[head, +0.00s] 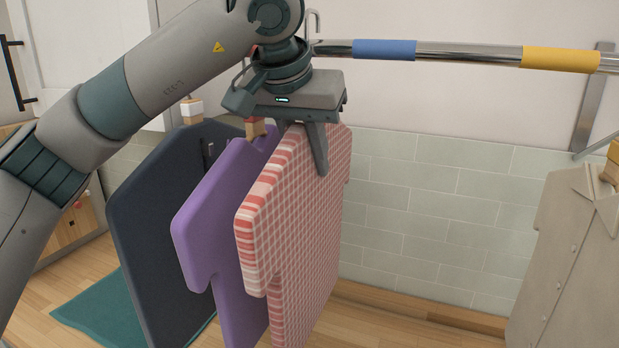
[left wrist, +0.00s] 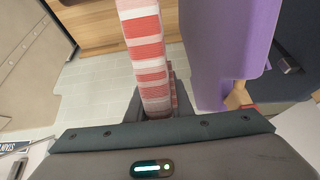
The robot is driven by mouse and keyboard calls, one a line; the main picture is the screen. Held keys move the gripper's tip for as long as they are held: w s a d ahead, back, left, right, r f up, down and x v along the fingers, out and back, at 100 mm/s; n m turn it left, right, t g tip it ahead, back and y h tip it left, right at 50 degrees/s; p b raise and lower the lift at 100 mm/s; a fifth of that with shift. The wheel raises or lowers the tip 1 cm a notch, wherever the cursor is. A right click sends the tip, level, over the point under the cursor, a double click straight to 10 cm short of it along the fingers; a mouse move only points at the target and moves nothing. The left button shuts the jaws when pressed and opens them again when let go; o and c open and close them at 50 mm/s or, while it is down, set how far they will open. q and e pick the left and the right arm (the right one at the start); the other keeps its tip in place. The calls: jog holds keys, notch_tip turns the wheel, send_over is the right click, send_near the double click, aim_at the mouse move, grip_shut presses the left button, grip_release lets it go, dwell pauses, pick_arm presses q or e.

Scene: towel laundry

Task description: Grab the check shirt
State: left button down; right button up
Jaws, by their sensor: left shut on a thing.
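The red-and-white check shirt (head: 300,215) hangs below the rail, nearest the bare stretch of the rail. My left gripper (head: 316,150) is at its top edge, with its fingers pointing down and shut on it. In the left wrist view the shirt (left wrist: 146,60) runs as a narrow edge up from between the fingers (left wrist: 155,105). The gripper body hides the shirt's hanger and its top in the head view. My right gripper does not show.
A purple shirt (head: 215,215) hangs close beside the check shirt, with a dark navy garment (head: 160,220) behind it. A beige shirt (head: 575,260) hangs far right. The rail (head: 470,52) has blue (head: 385,50) and yellow (head: 560,59) bands. The space between check and beige shirts is free.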

aim_at(247, 211)
pick_arm(q)
jog(key=s+a+b, duration=0.2)
jog(key=s, duration=0.3)
jog(key=s+a+b, duration=0.2)
jog(key=s, duration=0.3)
jog(key=s+a+b, duration=0.2)
jog(key=s+b, duration=0.1)
jog(key=s, duration=0.2)
jog(key=shift+s+a+r, duration=0.1)
jog(key=shift+s+a, duration=0.35)
jog(key=shift+s, duration=0.45)
